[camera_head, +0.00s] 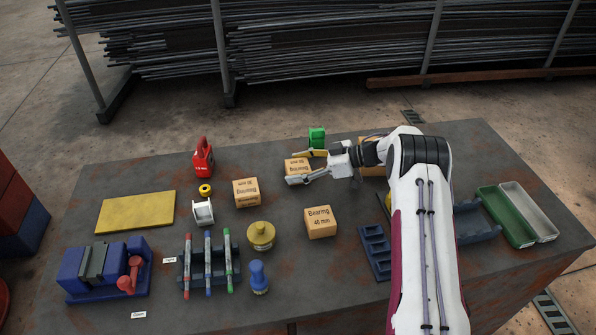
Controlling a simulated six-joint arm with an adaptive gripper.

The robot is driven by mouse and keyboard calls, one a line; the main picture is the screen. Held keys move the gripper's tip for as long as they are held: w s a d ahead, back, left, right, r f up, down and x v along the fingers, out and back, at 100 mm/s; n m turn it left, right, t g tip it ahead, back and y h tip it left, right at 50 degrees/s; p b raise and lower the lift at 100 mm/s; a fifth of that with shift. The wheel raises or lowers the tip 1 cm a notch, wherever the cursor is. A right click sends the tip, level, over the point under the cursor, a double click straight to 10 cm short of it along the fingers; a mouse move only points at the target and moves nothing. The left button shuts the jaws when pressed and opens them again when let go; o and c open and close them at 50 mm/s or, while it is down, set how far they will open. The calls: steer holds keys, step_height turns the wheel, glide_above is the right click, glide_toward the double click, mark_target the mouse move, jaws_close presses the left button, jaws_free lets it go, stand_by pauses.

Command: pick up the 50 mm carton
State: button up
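Several tan cartons labelled "Bearing" are on the dark table. The front one (320,222) reads 45 mm. Another carton (246,193) stands left of it, and a third carton (297,168) is at my gripper; their size print is too small to read. A further carton (371,170) is partly hidden behind my arm. My gripper (300,168) points left, with a grey finger along the near lower side of the third carton. The far finger is not clear, so I cannot tell whether the gripper touches or holds this carton.
A green item (317,138) stands just behind my gripper. Green (504,217) and grey (529,212) trays are right.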

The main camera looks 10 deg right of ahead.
mark_target(298, 166)
steer(key=c, duration=0.6)
steer(key=shift+o, duration=0.2)
steer(key=shift+r, duration=5.05)
